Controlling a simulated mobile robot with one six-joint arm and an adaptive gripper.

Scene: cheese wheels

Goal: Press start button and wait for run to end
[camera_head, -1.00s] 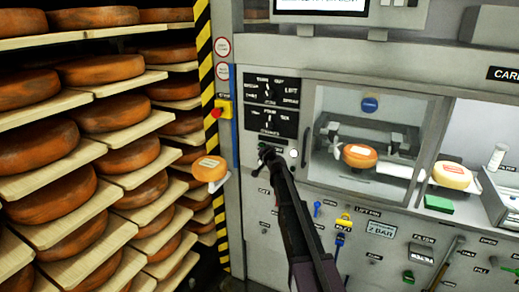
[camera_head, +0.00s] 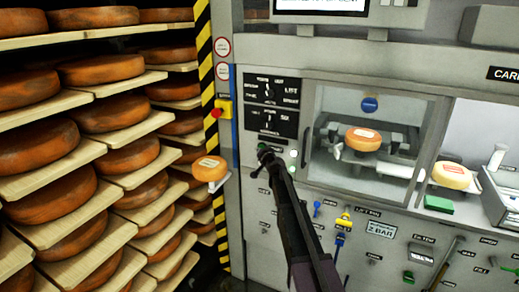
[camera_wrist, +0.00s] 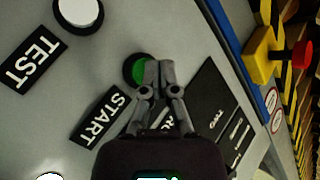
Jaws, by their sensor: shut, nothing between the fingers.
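The green start button (camera_wrist: 136,70) sits beside the START label (camera_wrist: 101,118) in the wrist view. It also shows on the grey panel in the head view (camera_head: 262,147). My gripper (camera_wrist: 159,67) is shut and empty, its fingertips at the button's edge and partly covering it. In the head view my gripper (camera_head: 266,160) is at the button; I cannot tell whether it touches. Behind the machine's window an orange cheese wheel (camera_head: 363,139) with a pale label sits on the mechanism.
A white button (camera_wrist: 78,10) with a TEST label (camera_wrist: 33,62) is near the start button. A red emergency stop (camera_head: 216,113) on a yellow box is to the upper left. Shelves of cheese wheels (camera_head: 45,145) fill the left. A pale cheese (camera_head: 452,175) stands at right.

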